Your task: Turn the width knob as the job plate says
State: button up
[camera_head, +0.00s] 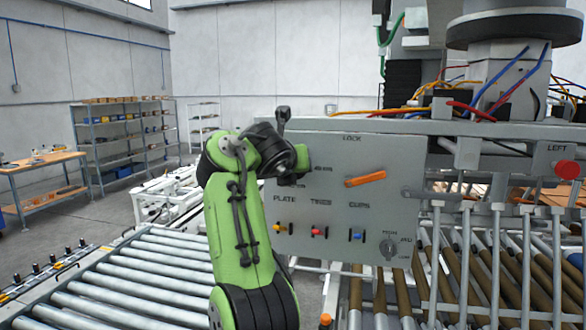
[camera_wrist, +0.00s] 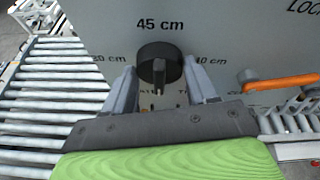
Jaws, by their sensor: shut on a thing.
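The black round width knob (camera_wrist: 160,62) sits on the grey panel in the wrist view, below the label "45 cm". A label to its left seems to read "30 cm"; the one to its right is partly covered. My gripper (camera_wrist: 161,84) is shut on the knob, one finger on each side. A ridge on the knob points down between the fingers. In the head view my arm's dark wrist covers the knob. No job plate with a readable width shows in either view.
The panel (camera_head: 330,210) also bears an orange lock handle (camera_head: 365,179), several small coloured switches and a rotary selector (camera_head: 388,247). A roller conveyor (camera_head: 150,285) lies left. A red button (camera_head: 567,169) is at the right. Cables run along the panel's top.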

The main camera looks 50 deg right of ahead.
jog(key=shift+f, duration=0.1)
jog(key=o, duration=1)
jog(key=shift+o, duration=0.2)
jog(key=p+v, duration=0.1)
jog(key=v, duration=1.4)
jog(key=shift+s+a+r, duration=0.15)
jog(key=shift+a+r, duration=0.1)
jog(key=shift+r, duration=0.05)
